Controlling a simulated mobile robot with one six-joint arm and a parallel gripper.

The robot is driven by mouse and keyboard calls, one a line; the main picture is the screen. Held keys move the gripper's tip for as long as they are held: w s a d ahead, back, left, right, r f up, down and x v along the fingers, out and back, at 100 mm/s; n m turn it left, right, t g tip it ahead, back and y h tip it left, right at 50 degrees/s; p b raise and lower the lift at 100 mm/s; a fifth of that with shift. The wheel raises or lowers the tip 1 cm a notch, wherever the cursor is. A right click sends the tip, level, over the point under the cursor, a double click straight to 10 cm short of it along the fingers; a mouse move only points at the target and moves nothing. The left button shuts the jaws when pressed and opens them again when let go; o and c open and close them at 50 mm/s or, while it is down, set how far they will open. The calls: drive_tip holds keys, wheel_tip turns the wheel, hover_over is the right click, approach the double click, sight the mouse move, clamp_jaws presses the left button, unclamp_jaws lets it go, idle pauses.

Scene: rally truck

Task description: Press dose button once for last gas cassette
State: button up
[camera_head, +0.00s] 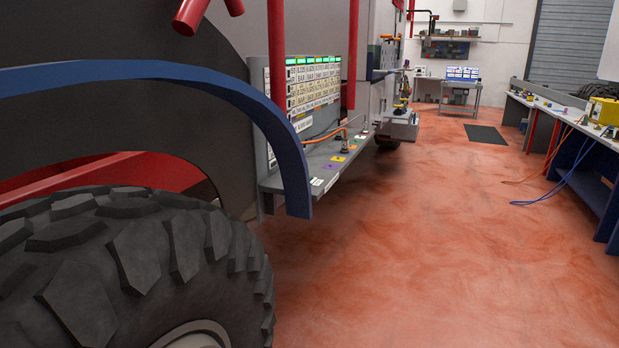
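A panel (312,88) with a row of green displays and rows of white and yellow labels stands on the truck's side, left of centre. Below it a grey shelf (318,157) carries small yellow, orange and purple square markers, a small upright fitting (345,139) and an orange hose (325,136). I cannot make out a dose button or a gas cassette at this size. My gripper is not in view.
A large black tyre (130,265) and a blue curved fender (235,95) fill the near left. The red floor (450,240) is open along the truck's right side. A blue workbench (575,125) with cables lines the right. A small table (460,95) with a screen stands far back.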

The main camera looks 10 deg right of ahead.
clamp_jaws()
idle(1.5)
